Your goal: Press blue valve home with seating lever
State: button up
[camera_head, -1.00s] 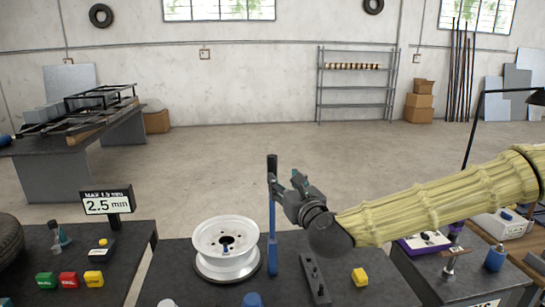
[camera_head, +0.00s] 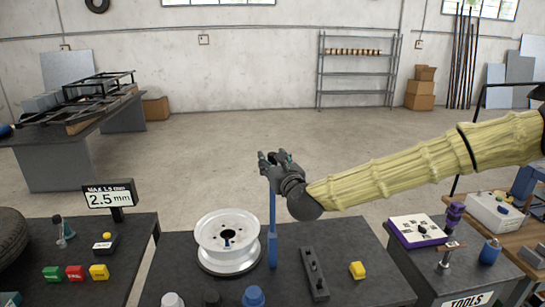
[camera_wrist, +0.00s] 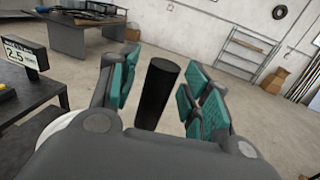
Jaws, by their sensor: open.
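The seating lever is a blue upright post (camera_head: 272,215) just right of the white wheel rim (camera_head: 227,225). Its black grip (camera_wrist: 157,92) shows in the wrist view between my finger pads. My gripper (camera_head: 268,160) is open around the grip, with a gap visible on both sides. In the head view my gripper hides the lever's top. A small blue piece, likely the blue valve (camera_head: 227,242), shows inside the rim. How deep it sits is too small to tell.
A blue knob (camera_head: 253,296) is at the front edge. A gauge sign (camera_head: 110,197) reads 2.5 mm at left. The floor behind the bench is clear.

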jog(key=shift+w+a, duration=0.1)
jog(key=shift+w, duration=0.1)
grip_shut()
jog(key=shift+a, duration=0.1)
